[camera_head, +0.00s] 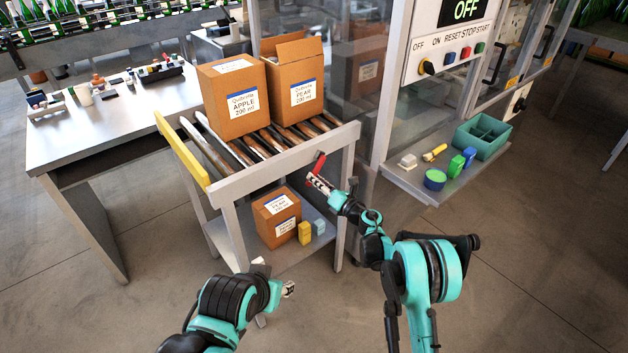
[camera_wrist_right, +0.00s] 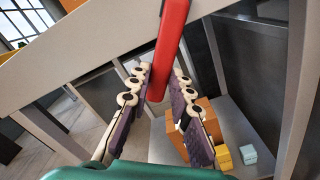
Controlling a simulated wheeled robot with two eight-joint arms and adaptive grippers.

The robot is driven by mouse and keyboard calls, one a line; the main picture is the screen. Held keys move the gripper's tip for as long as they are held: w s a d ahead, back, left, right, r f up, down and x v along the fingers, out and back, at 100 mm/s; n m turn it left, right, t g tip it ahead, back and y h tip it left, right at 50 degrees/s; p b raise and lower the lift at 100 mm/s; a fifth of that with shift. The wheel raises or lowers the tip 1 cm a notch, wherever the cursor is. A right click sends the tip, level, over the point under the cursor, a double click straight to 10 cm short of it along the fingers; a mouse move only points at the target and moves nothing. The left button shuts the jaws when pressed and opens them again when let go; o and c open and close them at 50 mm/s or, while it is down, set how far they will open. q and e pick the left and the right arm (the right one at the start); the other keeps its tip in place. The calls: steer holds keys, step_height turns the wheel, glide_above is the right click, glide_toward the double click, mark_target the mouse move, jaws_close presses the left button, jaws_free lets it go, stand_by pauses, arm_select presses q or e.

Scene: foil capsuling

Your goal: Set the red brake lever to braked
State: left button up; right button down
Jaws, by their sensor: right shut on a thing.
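The red brake lever (camera_head: 319,163) is at the front right corner of the roller cart (camera_head: 243,182). My right gripper (camera_head: 321,184) is at the lever's lower end, shut on it. In the right wrist view the red lever (camera_wrist_right: 171,45) comes down from the top, with its lower end between the two fingers of my right gripper (camera_wrist_right: 163,82). Its upper end runs out of that view. My left gripper (camera_head: 276,279) is low in front of the cart, away from the lever; its finger opening is unclear.
Two large cartons (camera_head: 232,112) (camera_head: 299,93) stand on the cart's rollers. A small carton (camera_head: 271,232) and a yellow block (camera_head: 304,233) sit on its lower shelf. A machine ledge (camera_head: 411,178) with small items is to the right. A worktable (camera_head: 104,136) stands left.

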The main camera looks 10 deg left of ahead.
steer(key=shift+w+d+f+n, duration=0.2)
steer(key=shift+w+d+n, duration=0.1)
steer(key=shift+n, duration=0.3)
steer(key=shift+w+d+f+n, duration=0.2)
steer(key=shift+w+n, duration=0.1)
steer(key=shift+n, duration=0.3)
steer(key=c, duration=1.4)
jaws_free()
steer(key=shift+o, duration=0.2)
steer(key=shift+d, duration=0.1)
steer(key=v, duration=1.1)
steer(key=shift+s+d, duration=0.25)
steer(key=shift+s, duration=0.1)
